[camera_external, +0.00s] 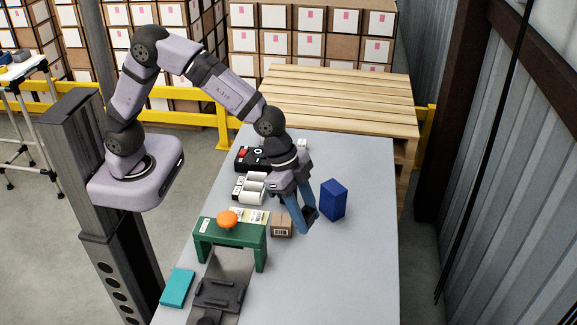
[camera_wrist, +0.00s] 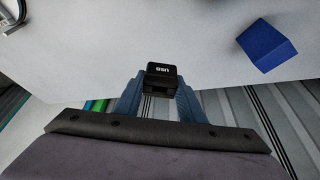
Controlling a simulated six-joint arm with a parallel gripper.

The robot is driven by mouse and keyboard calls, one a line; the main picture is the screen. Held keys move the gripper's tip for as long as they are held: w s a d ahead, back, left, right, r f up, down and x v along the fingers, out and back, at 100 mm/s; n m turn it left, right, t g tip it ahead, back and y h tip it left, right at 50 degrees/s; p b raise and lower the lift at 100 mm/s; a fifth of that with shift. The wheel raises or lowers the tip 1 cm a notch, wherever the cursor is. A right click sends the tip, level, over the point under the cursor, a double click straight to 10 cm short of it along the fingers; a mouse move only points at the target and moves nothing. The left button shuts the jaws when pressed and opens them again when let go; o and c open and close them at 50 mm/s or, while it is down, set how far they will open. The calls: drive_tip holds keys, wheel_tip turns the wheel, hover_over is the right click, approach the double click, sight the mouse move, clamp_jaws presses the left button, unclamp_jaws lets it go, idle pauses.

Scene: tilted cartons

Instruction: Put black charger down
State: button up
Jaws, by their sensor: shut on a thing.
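The black charger (camera_external: 309,212) is a small dark block, held between the blue fingertips of my gripper (camera_external: 304,220). In the wrist view the charger (camera_wrist: 161,73) shows white "USB" lettering, with one finger of my gripper (camera_wrist: 160,92) on each side of it. My gripper is shut on it, over the right half of the grey table (camera_external: 340,280). The fingers slant down and to the right. I cannot tell for sure how far the charger is from the tabletop.
A blue box (camera_external: 333,200) stands close right of my gripper. A cardboard box (camera_external: 281,225) is just left. A green stand (camera_external: 233,234) bears an orange object (camera_external: 227,218). White rolls (camera_external: 252,188), a teal box (camera_external: 177,288) and a dark device (camera_external: 220,295) are nearby. The right front table is clear.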

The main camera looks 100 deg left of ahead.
drive_tip(key=w+a+n, duration=0.1)
drive_tip(key=w+a, duration=0.2)
drive_tip(key=a, duration=0.4)
drive_tip(key=w+a+n+y+b, duration=0.1)
drive_tip(key=w+a+n, duration=0.1)
drive_tip(key=a, duration=0.5)
drive_tip(key=w+a+n+b, duration=0.1)
drive_tip(key=w+a, duration=0.3)
drive_tip(key=a, duration=0.4)
drive_tip(key=shift+w+y, duration=0.15)
drive_tip(key=shift+y, duration=0.15)
drive_tip(key=s+a+n+y+b, duration=0.1)
drive_tip(key=s+a+n, duration=0.1)
drive_tip(key=a, duration=0.9)
drive_tip(key=s+a+n+y+b, duration=0.1)
drive_tip(key=s+a+n, duration=0.15)
drive_tip(key=a, duration=0.95)
drive_tip(key=shift+w+d+f+p, duration=0.15)
drive_tip(key=shift+f+p, duration=0.2)
drive_tip(key=shift+f, duration=2.2)
drive_tip(key=shift+w+d+f+p, duration=0.1)
drive_tip(key=shift+f+p, duration=0.25)
drive_tip(key=shift+f, duration=2.15)
drive_tip(key=shift+w+d+f+p, duration=0.15)
drive_tip(key=shift+f+p, duration=0.2)
drive_tip(key=shift+f, duration=2.2)
drive_tip(key=shift+f, duration=0.15)
drive_tip(key=shift+f, duration=0.1)
drive_tip(key=o, duration=1.2)
drive_tip(key=shift+c, duration=0.2)
